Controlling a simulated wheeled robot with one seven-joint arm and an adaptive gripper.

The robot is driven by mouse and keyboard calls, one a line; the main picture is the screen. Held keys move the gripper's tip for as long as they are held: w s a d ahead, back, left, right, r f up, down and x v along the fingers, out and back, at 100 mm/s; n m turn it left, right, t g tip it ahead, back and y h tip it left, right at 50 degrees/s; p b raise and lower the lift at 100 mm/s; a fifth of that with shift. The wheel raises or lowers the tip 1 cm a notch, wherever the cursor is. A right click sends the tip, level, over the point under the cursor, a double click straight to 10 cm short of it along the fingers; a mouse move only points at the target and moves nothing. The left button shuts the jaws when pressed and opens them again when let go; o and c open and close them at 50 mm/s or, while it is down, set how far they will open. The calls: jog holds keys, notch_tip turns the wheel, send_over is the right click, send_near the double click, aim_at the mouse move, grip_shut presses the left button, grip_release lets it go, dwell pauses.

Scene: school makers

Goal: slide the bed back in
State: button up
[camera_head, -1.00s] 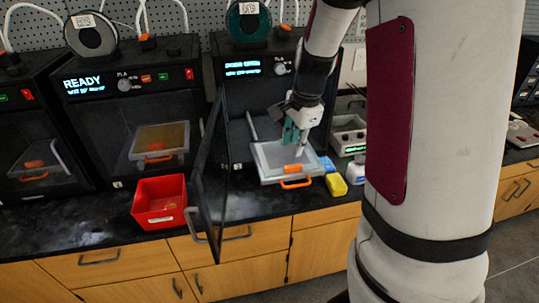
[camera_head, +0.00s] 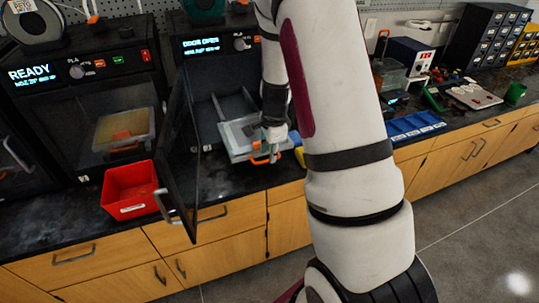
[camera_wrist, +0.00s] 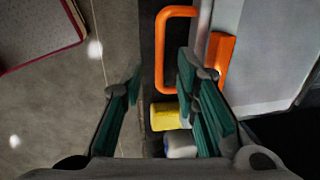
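The grey bed (camera_head: 234,136) sticks out of the open-doored printer (camera_head: 205,95), with an orange handle (camera_head: 262,158) at its front edge. In the wrist view, the orange handle (camera_wrist: 160,50) is a loop on the bed's edge, and the bed (camera_wrist: 262,55) fills the right side. My gripper (camera_head: 272,147) is at the bed's front right, close by the handle. In the wrist view, the fingers of my gripper (camera_wrist: 160,80) are apart with nothing held between them. The handle loop lies ahead, between and beyond the fingertips. Whether a finger touches it cannot be told.
The printer's dark door (camera_head: 180,150) stands open to the left of the bed. A red bin (camera_head: 130,190) stands left of the door. A yellow object (camera_wrist: 165,115) and a white one (camera_wrist: 180,146) lie near the bed's edge. Blue trays (camera_head: 415,125) stand right of my arm.

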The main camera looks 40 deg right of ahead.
jog(key=shift+w+f, duration=0.2)
jog(key=shift+f, duration=0.8)
grip_shut()
